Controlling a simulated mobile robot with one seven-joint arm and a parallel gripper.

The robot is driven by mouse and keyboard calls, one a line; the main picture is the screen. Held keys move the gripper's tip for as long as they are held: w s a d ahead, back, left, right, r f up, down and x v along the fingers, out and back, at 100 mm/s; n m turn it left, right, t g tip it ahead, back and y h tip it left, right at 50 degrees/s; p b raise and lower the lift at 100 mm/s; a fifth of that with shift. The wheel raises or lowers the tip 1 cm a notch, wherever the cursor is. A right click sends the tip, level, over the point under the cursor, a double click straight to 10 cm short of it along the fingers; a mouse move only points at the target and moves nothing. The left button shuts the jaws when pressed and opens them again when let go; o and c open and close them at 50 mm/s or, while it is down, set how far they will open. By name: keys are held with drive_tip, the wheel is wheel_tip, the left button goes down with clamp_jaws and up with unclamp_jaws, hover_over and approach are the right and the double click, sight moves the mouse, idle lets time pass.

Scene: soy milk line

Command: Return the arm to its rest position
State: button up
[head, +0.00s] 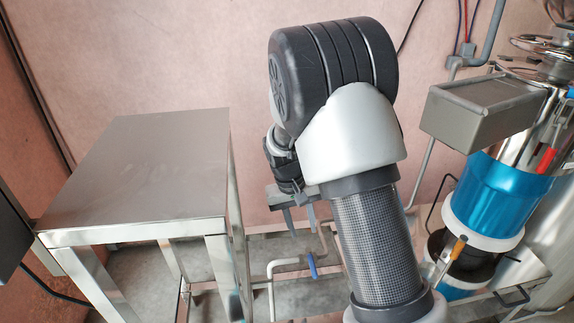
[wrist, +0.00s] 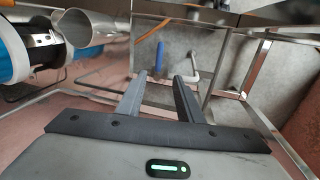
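My arm is folded in the middle of the head view, its large elbow joint up high. My gripper (head: 302,222) hangs below it with its fingers pointing down, partly hidden behind the arm. In the wrist view, my gripper (wrist: 163,80) shows two fingers standing apart with nothing between them. The fingers are over open space to the right of the steel table (head: 150,165), apart from it.
The steel table's top is bare. To the right stand a grey metal box (head: 485,110), a blue cylinder (head: 500,195) and steel machinery. A pipe with a blue valve handle (head: 312,266) runs low behind my gripper. A pink wall closes the back.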

drive_tip(key=s+d+r+t+y, duration=0.1)
drive_tip(key=s+r, duration=0.4)
drive_tip(key=r, duration=0.4)
drive_tip(key=s+d+r+t+y, duration=0.15)
drive_tip(key=s+r, duration=0.25)
drive_tip(key=r, duration=0.5)
drive_tip(key=s+d+r+t, duration=0.1)
drive_tip(key=s+r+t, duration=0.15)
drive_tip(key=s, duration=0.45)
drive_tip(key=s+d+r+t, duration=0.1)
drive_tip(key=s+r, duration=0.3)
drive_tip(key=s, duration=0.4)
wheel_tip(320, 180, up, 21)
drive_tip(key=p, duration=2.1)
drive_tip(key=shift+w+r, duration=0.2)
drive_tip(key=shift+w, duration=0.05)
drive_tip(key=shift+s, duration=0.1)
